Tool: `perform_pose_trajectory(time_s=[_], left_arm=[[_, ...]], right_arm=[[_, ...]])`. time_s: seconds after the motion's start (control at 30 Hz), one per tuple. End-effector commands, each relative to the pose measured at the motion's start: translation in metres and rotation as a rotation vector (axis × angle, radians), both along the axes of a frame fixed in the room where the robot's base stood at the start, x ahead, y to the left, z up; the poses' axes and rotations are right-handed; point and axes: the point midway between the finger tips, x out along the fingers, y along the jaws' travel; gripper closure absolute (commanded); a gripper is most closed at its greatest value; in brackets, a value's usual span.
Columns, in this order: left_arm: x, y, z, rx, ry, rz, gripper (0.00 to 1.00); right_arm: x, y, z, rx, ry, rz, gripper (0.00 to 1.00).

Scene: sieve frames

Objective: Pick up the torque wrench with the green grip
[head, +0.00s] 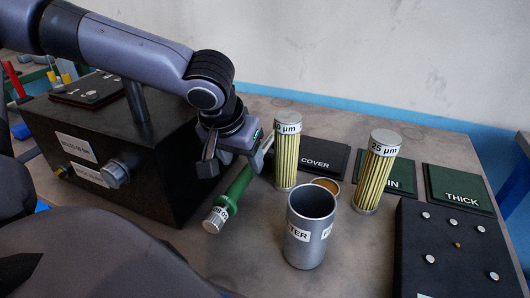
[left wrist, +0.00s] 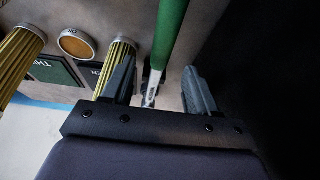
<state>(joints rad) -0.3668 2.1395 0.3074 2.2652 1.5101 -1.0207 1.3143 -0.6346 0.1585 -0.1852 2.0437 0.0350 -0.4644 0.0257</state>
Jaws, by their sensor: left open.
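The torque wrench with the green grip (head: 239,186) lies on the table between the black box and the filter elements. Its labelled end points to the front. Its far end is hidden behind my left gripper in the head view. My left gripper (head: 235,165) is open just above the wrench. In the left wrist view the green grip (left wrist: 171,30) and a thin metal shaft (left wrist: 150,90) run between the two open fingers (left wrist: 160,90), and I see no contact. My right gripper is not in view.
A black box (head: 150,180) with knobs stands close left. Two yellow pleated filters (head: 286,160) (head: 376,175) and a grey metal cup (head: 309,245) stand to the right. Dark mats (head: 457,188) lie behind; a dark block with studs (head: 450,270) is front right.

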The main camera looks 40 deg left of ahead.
Motion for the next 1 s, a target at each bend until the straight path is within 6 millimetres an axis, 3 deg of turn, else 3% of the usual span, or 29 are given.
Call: perform_pose_trajectory(time_s=[0.2,0.57,0.6,0.77,1.0], left_arm=[[0.009,0.005,-0.031,0.002,0.004,0.001,0.42],[0.013,0.005,-0.038,0.000,0.001,0.000,0.42],[0.013,0.005,-0.038,0.000,0.001,0.000,0.48],[0.013,0.005,-0.038,0.000,0.001,0.000,1.00],[0.015,0.005,-0.036,0.001,-0.007,-0.003,1.00]], right_arm=[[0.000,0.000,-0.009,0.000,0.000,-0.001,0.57],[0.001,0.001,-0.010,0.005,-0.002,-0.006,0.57],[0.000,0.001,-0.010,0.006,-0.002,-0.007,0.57],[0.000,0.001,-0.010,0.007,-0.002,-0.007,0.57],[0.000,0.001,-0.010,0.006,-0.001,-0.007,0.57]])
